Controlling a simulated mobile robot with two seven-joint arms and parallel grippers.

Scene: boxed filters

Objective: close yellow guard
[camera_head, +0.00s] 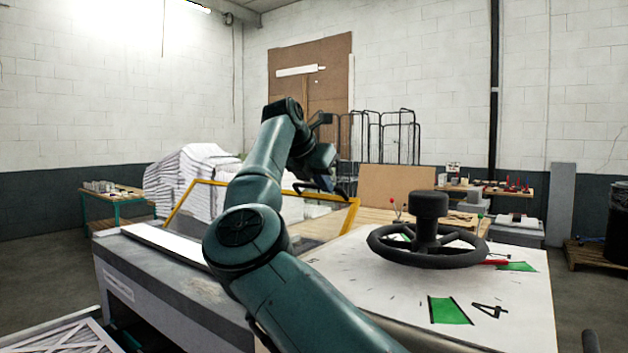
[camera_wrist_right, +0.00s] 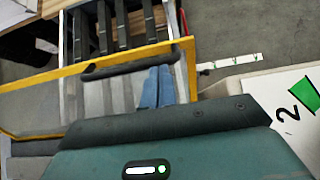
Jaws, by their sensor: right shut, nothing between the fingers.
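The yellow guard (camera_head: 277,188) is a yellow frame around a clear panel, standing tilted up over the grey machine in the head view. Its yellow bar also crosses the right wrist view (camera_wrist_right: 188,70). My right gripper (camera_head: 322,189) is shut and empty, at the upper right part of the guard's frame. I cannot tell whether it touches the frame. In the right wrist view, a dark rounded bar lies along the yellow frame. My right forearm hides part of the guard. My left gripper is not in view.
A black handwheel (camera_head: 428,245) stands on the white numbered top (camera_head: 385,290) at the right. The grey machine bed (camera_head: 185,270) lies left of my arm. Stacked white filters (camera_head: 190,172), a brown board (camera_head: 398,186) and wire racks (camera_head: 385,135) are behind.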

